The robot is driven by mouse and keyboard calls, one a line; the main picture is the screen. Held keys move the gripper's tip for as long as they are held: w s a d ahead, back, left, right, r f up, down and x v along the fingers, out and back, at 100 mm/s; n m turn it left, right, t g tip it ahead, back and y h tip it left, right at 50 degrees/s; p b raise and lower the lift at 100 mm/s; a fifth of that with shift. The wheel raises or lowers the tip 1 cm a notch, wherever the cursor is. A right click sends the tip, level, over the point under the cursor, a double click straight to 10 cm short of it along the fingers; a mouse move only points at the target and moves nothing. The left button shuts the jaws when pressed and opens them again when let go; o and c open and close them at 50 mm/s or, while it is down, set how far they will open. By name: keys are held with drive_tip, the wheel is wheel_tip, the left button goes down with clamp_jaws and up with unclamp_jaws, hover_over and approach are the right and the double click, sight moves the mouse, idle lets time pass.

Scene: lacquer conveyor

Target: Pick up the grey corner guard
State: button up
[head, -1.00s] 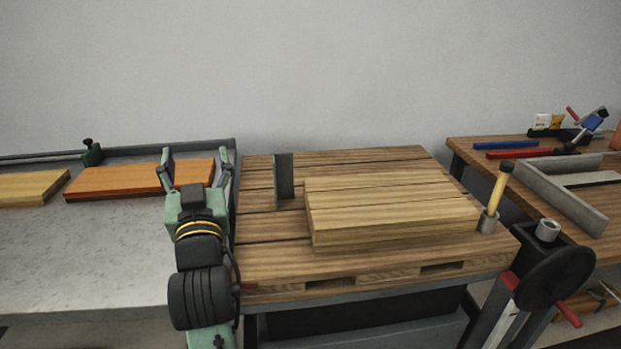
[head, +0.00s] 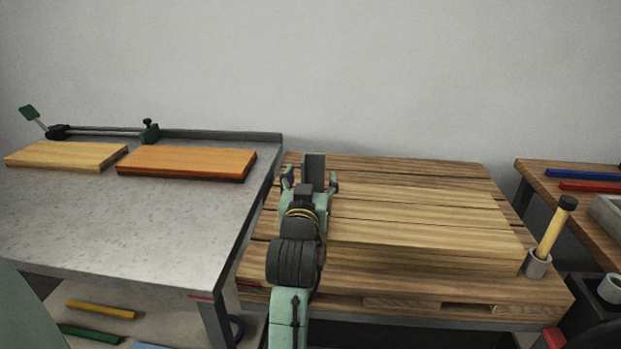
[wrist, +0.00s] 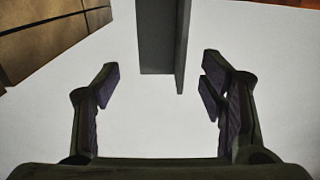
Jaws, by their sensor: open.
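The grey corner guard (head: 314,167) stands upright at the back left of the slatted wooden pallet (head: 400,286), beside a stack of pale boards. My gripper (head: 311,184) is in front of it and hides its lower part in the head view. In the wrist view the guard (wrist: 157,38) shows two faces meeting at an edge, ahead of the fingertips and lined up with the gap between them. My gripper (wrist: 160,80) is open and empty, with the guard apart from both fingers.
The pale boards (head: 430,215) lie to the right of my gripper. A yellow-handled tool (head: 556,228) stands in a cup at the pallet's right corner. A grey bench (head: 130,230) on the left carries an orange board (head: 186,161) and a yellow board (head: 66,155).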

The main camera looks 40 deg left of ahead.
sight(314, 164)
drive_tip(key=p+x, duration=0.2)
drive_tip(key=x, duration=0.3)
drive_tip(key=shift+r, duration=0.15)
drive_tip(key=shift+w+a, duration=0.1)
drive_tip(key=shift+w, duration=0.25)
drive_tip(key=shift+c, duration=0.2)
drive_tip(key=c, duration=1.2)
